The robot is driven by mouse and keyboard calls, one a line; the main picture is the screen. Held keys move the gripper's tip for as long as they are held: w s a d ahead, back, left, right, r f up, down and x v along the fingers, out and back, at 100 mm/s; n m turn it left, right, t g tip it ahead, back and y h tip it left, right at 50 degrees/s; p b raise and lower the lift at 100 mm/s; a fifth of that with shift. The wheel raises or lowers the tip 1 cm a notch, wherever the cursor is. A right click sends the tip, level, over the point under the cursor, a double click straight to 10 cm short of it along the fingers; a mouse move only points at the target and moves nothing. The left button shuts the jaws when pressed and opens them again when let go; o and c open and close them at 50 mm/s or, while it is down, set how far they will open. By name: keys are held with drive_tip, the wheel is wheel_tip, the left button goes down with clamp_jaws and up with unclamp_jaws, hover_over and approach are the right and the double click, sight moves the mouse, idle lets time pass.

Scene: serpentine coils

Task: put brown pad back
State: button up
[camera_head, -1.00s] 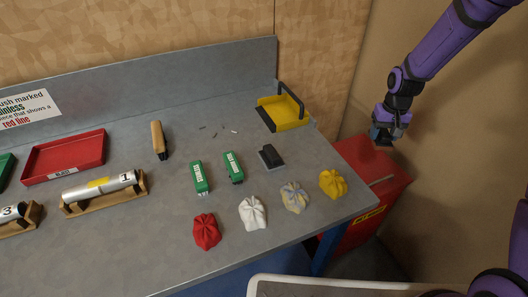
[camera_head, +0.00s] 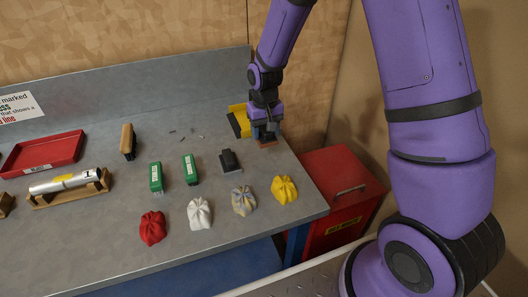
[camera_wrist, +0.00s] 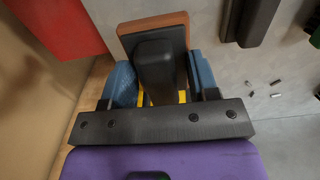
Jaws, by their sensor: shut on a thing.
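The brown pad (camera_head: 268,144) has a black handle and hangs from my gripper (camera_head: 265,130) over the right back part of the bench. My gripper's blue fingers are shut on the black handle, one on each side. In the wrist view the pad (camera_wrist: 153,22) shows beyond the handle (camera_wrist: 155,66), between the fingers of my gripper (camera_wrist: 160,80). The yellow holder (camera_head: 237,122) is just left of and behind my gripper, partly hidden by it. Whether the pad touches the bench or holder, I cannot tell.
A black block (camera_head: 229,160) lies left of my gripper. Yellow (camera_head: 284,189), mixed (camera_head: 243,200), white (camera_head: 199,212) and red (camera_head: 152,227) cloths lie along the front. Two green blocks (camera_head: 189,168) stand further left. A red bin (camera_head: 340,198) stands off the bench's right end.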

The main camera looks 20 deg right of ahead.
sight(265, 157)
drive_tip(key=shift+f, duration=3.75)
drive_tip(key=shift+f, duration=0.15)
drive_tip(key=o, duration=1)
